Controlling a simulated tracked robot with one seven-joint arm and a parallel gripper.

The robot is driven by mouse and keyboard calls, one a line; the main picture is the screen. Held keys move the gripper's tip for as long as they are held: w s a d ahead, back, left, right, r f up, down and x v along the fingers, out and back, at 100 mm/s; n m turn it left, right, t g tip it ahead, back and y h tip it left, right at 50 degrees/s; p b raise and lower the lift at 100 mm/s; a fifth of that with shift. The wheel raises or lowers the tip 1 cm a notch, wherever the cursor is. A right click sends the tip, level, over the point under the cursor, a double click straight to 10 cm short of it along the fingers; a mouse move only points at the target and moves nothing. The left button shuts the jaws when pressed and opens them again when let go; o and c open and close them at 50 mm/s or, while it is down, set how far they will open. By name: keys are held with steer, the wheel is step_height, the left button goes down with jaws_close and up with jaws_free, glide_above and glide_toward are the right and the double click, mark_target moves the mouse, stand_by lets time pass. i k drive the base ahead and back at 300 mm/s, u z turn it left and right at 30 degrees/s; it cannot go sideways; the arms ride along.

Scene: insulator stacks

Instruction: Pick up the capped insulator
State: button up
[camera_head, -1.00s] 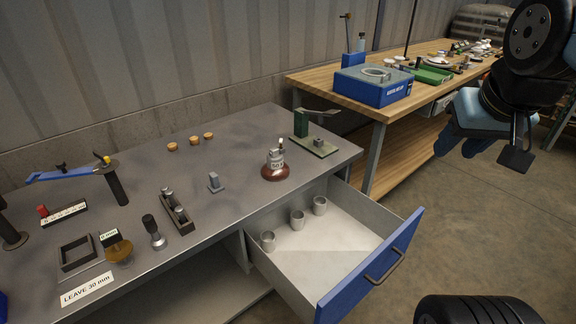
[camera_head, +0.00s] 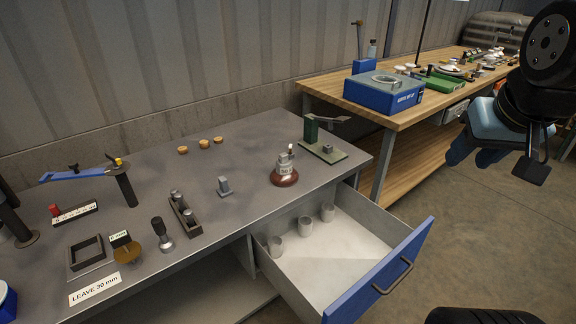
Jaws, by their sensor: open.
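An insulator with a reddish-brown round base and a grey metal cap (camera_head: 284,172) stands upright on the grey bench near its right end, behind the open drawer. Part of the fingers is hidden by my dark wrist.
The blue-fronted drawer (camera_head: 378,270) stands open with several grey cups inside. A green stand (camera_head: 322,140) is close behind the insulator. A grey block (camera_head: 224,187) is left of it. Small tan pieces (camera_head: 204,143) lie farther back. A wooden bench (camera_head: 400,118) carries a blue device (camera_head: 384,92).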

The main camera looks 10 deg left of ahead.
mark_target(283, 175)
steer(key=u, duration=2.05)
steer(key=i, duration=0.15)
steer(key=z, duration=3.9)
steer(key=k, duration=1.3)
steer(key=u, duration=0.85)
steer(key=i, duration=1)
steer(key=u, duration=0.05)
